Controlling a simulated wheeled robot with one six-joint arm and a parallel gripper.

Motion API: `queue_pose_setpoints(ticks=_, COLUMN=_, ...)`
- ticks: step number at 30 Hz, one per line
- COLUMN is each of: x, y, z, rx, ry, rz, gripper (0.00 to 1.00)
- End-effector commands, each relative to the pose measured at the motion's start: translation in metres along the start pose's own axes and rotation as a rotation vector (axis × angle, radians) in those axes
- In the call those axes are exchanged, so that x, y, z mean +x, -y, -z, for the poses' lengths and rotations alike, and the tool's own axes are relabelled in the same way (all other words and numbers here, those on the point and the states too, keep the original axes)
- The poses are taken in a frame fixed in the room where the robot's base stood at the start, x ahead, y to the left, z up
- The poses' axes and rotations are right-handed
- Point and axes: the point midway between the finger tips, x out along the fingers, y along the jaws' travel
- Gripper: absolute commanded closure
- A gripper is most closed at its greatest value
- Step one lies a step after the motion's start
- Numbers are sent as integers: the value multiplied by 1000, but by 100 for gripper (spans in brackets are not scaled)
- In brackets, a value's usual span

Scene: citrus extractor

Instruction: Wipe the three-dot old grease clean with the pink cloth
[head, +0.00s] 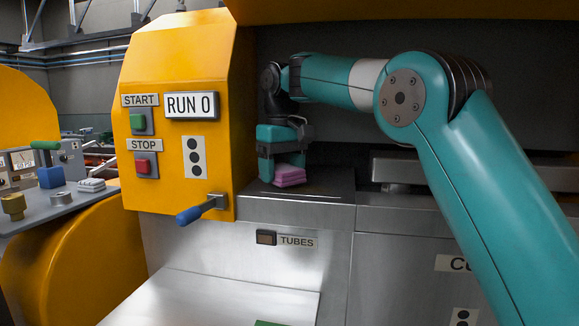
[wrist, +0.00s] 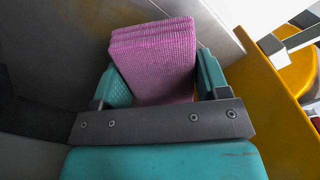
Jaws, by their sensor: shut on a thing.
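My gripper (head: 281,166) points down above the grey metal ledge beside the yellow machine panel, shut on the folded pink cloth (head: 290,177). In the wrist view the cloth (wrist: 155,60) is a layered, ribbed block between the two teal fingers of my gripper (wrist: 160,75). The cloth is at or just above the ledge top; I cannot tell whether it touches. A three-dot label (head: 195,157) is on the yellow panel, left of my gripper. Another three-dot label (head: 463,318) shows at the lower right edge. I cannot make out any grease patch.
The yellow panel (head: 175,60) stands close to the left of my gripper, with a blue-handled lever (head: 200,210) sticking out. The metal ledge (head: 320,190) is otherwise bare.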

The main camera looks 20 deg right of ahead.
Motion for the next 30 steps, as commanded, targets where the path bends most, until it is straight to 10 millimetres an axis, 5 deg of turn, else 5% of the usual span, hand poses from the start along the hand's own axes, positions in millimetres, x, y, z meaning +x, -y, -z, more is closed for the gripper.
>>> queue_pose_setpoints(ticks=18, x=-2, y=17, z=19, rx=-1, ry=-3, rz=0, gripper=57)
queue_pose_setpoints(ticks=30, x=-43, y=17, z=19, rx=-3, ry=-6, rz=0, gripper=57)
